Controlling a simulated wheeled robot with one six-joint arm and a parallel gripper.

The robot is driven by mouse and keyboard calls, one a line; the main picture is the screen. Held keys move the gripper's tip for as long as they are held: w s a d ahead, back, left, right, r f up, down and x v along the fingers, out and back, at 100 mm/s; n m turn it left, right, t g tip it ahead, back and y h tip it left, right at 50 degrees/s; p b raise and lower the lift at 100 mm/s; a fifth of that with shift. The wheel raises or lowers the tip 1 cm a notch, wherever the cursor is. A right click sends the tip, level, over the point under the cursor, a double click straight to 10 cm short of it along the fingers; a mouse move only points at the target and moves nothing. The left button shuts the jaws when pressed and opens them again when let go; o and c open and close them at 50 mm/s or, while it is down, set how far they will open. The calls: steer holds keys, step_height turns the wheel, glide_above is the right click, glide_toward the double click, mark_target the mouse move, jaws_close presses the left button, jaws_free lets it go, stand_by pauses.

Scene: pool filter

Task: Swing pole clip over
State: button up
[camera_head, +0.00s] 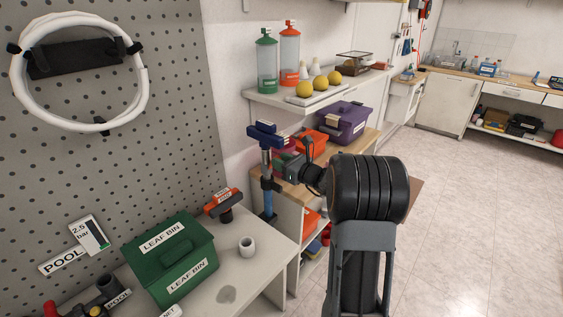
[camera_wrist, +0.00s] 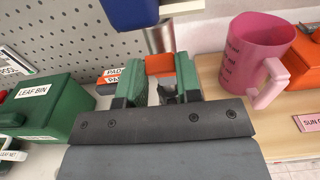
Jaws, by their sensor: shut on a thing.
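The pole (camera_head: 266,163) stands upright beyond the table's right end, with a blue top piece (camera_head: 265,133), a grey shaft and a dark clamp around it. In the wrist view the blue top piece (camera_wrist: 130,12) and grey shaft (camera_wrist: 159,38) are just beyond my gripper (camera_wrist: 160,75). The green-padded fingers are shut on a small orange block, which appears to be the pole clip (camera_wrist: 159,65). The fingers hide part of it. In the head view my gripper (camera_head: 291,172) is right of the pole, and the clip cannot be made out.
A green leaf bin (camera_head: 170,257), an orange-topped part (camera_head: 223,204) and a white cup (camera_head: 247,246) are on the table left of the pole. A pink jug (camera_wrist: 250,55) stands close on the right, near a purple box (camera_head: 344,122). The floor at right is clear.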

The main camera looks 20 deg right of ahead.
steer(key=p, duration=0.1)
steer(key=r+g+p, duration=0.1)
steer(key=shift+w+a+r+h+p, duration=0.15)
steer(key=shift+w+r+h+p, duration=0.15)
steer(key=shift+p, duration=0.1)
steer(key=shift+w+a+g+p, duration=0.1)
steer(key=shift+w+g+p, duration=0.1)
steer(key=shift+g+p, duration=0.55)
steer(key=shift+f+h, duration=0.2)
steer(key=shift+h, duration=0.1)
steer(key=o, duration=0.9)
steer(key=v, duration=1.3)
steer(key=shift+s+r+b, duration=0.1)
steer(key=shift+s+b, duration=0.25)
steer(key=shift+b, duration=0.05)
